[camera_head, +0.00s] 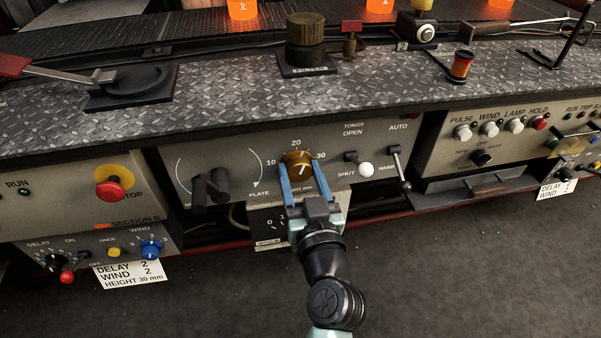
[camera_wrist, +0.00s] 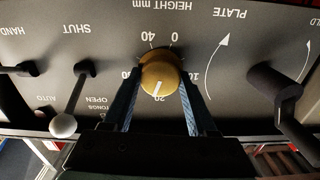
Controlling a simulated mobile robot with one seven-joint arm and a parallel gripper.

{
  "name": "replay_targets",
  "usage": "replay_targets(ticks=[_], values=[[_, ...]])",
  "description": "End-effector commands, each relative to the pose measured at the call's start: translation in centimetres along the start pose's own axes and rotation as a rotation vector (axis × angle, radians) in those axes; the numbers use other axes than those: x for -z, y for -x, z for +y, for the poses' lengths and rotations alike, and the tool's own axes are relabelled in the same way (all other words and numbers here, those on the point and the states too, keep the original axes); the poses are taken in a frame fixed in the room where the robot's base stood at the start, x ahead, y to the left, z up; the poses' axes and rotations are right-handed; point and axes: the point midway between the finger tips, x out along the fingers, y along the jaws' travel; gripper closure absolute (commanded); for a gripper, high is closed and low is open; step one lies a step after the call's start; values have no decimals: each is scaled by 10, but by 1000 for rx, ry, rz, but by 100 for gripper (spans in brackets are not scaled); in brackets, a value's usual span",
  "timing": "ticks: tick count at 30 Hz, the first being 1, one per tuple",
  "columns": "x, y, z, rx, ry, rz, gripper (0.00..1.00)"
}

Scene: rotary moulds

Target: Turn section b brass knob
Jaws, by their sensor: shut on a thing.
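The brass knob (camera_head: 297,160) sits on the grey middle panel, with a height scale in mm around it. It also shows in the wrist view (camera_wrist: 160,72), where the picture is upside down. The white mark on the knob points close to 20, leaning slightly to the 30 side. My gripper (camera_head: 302,172) is shut on the knob, with one blue finger on each side; the fingers (camera_wrist: 159,82) hide parts of the scale near 10 and 30. A white card (camera_head: 130,271) below the left panel reads delay 2, wind 2, height 30 mm.
A white-balled tongs lever (camera_head: 366,169) and a black auto/hand lever (camera_head: 400,170) stand right of the knob. A dark crank (camera_head: 210,190) juts out on the left. A red stop button (camera_head: 110,189) is farther left.

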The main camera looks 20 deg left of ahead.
Motion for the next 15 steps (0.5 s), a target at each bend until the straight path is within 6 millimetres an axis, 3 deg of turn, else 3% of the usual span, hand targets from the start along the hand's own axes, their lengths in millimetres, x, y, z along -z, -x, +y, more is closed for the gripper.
replay_targets(ticks=[15], values=[[0,0,1,0,-494,-3,98]])
